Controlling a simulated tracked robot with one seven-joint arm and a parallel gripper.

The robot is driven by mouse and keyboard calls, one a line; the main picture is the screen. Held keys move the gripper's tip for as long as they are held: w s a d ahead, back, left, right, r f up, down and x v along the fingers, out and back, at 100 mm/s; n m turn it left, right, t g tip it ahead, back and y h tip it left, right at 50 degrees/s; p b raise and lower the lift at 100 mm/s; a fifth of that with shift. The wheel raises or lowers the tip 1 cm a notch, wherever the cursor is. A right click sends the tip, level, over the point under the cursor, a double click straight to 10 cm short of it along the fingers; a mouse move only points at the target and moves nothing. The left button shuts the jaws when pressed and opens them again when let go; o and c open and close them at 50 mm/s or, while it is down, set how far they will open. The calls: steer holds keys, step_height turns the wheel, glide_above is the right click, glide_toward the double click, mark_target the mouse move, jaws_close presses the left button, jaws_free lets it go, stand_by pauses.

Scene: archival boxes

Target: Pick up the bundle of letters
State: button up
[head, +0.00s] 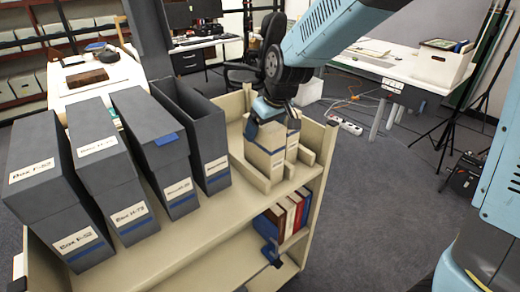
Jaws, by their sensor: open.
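A cream block with a blue band (264,158), which looks like the bundle of letters, stands upright in a low cream holder (252,178) at the far right end of the cart top. A second, similar block (292,140) stands close behind it to the right. My gripper (264,116) comes down from above, at the top of the front block. It is open. The fingertips are small and partly lost against the block, so I cannot tell whether they touch it or lie either side of it.
Grey boxes (112,170) with labels fill the left of the cream cart top (185,250); the rightmost box (207,130) is open at the top. Books (290,215) stand on the shelf below. A white table (400,70) and a black tripod (460,110) are behind.

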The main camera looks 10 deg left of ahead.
steer(key=shift+w+a+f, duration=0.1)
steer(key=shift+f, duration=0.15)
steer(key=shift+f, duration=0.25)
stand_by(0.5)
jaws_close()
stand_by(0.9)
